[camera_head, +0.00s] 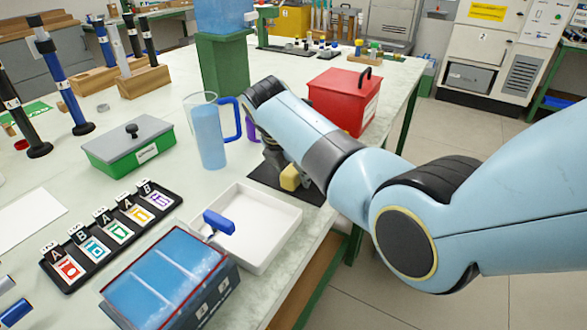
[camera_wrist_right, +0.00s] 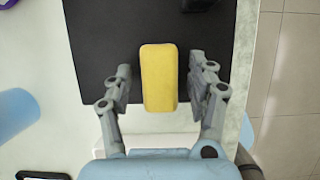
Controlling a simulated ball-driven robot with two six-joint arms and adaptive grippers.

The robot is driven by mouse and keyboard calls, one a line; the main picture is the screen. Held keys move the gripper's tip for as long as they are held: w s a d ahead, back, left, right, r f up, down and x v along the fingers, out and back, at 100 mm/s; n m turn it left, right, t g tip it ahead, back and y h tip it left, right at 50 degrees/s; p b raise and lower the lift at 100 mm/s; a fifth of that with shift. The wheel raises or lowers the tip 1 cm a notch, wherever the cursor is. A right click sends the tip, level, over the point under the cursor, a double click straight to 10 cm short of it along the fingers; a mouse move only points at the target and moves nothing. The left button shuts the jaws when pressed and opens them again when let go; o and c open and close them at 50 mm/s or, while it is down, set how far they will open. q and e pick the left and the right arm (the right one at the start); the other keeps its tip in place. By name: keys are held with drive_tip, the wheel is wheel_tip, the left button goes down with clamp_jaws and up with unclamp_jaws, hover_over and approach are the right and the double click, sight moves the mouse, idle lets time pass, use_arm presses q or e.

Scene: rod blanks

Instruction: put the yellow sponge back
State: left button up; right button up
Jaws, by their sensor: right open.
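The yellow sponge (camera_head: 289,178) is at the black mat (camera_head: 312,196) near the table's front edge, right of the white tray. In the right wrist view the sponge (camera_wrist_right: 158,78) is a long block with rounded edges, seen over the mat (camera_wrist_right: 95,35). My right gripper (camera_wrist_right: 161,80) is open, with one finger on each side of the sponge and a visible gap on both sides. In the head view my right arm hides most of this gripper (camera_head: 275,158). My left gripper is not in view.
A white tray (camera_head: 283,232) with a blue-handled brush (camera_head: 218,222) stands left of the mat. A blue pitcher (camera_head: 208,135) and a red box (camera_head: 340,105) stand behind. A blue-topped bin (camera_head: 165,275) and a labelled card rack (camera_head: 110,235) are nearer left.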

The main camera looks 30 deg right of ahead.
drive_tip(key=p+v, duration=0.2)
drive_tip(key=v, duration=1)
drive_tip(key=shift+r, duration=0.2)
